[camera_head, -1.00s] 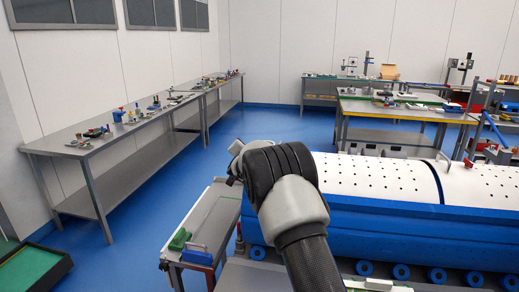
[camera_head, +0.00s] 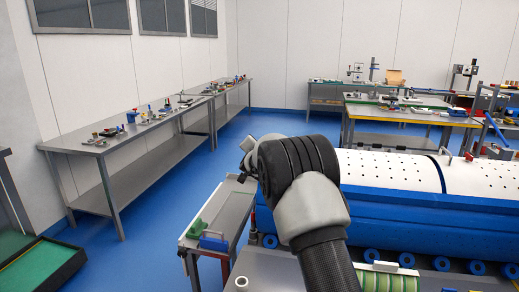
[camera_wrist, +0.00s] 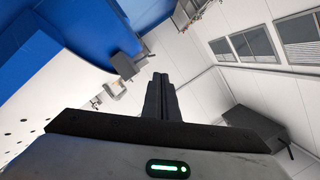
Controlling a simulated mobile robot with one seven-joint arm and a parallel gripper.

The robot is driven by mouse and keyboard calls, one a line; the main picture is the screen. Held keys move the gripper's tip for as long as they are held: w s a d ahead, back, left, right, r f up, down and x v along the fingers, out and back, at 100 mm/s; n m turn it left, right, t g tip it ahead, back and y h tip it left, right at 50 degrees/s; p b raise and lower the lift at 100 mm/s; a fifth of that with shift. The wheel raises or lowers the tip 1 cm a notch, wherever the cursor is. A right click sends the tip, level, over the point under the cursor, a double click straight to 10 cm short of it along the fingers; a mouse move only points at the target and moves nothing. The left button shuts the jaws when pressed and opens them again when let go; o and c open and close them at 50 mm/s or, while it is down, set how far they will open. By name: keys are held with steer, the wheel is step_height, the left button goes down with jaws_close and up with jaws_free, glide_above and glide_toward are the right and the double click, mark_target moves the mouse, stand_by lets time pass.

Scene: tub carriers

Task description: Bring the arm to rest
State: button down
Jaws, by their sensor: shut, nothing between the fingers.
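My arm rises from the lower middle of the head view and bends at a dark ribbed joint; the part beyond it points away from the camera. My gripper's fingers are hidden behind the arm in the head view. In the wrist view my gripper (camera_wrist: 160,85) shows with its two dark fingers together, shut and empty. The wrist view is tilted, with walls, windows and blue floor beyond the fingers. Nothing touches the fingers there.
A long white-topped blue machine (camera_head: 390,205) stands right of my arm. A narrow grey bench (camera_head: 228,212) with green and blue items is just left of it. A long steel table (camera_head: 95,146) lines the left wall. Blue floor (camera_head: 150,225) between them is clear.

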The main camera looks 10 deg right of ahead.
stand_by(0.3)
steer(key=s+a+r+n+g+y+p, duration=0.15)
steer(key=s+r, duration=0.25)
steer(key=s, duration=0.4)
steer(key=s+r+n+g+y, duration=0.1)
steer(key=s+r+n, duration=0.2)
steer(key=s+r, duration=0.35)
steer(key=s+r+n+g+y, duration=0.2)
steer(key=s, duration=0.7)
steer(key=s+d+f+n+g, duration=0.1)
steer(key=s+f+g, duration=0.1)
steer(key=s, duration=1)
steer(key=s+d+f+n+g+h+p, duration=0.1)
steer(key=s+f+n, duration=0.1)
steer(key=s, duration=1)
steer(key=s+d+f+n+g+p, duration=0.1)
steer(key=s+f, duration=0.3)
steer(key=s, duration=0.8)
steer(key=shift+s+d+g+h, duration=0.2)
steer(key=shift+d+g+h, duration=0.2)
steer(key=shift+g, duration=0.45)
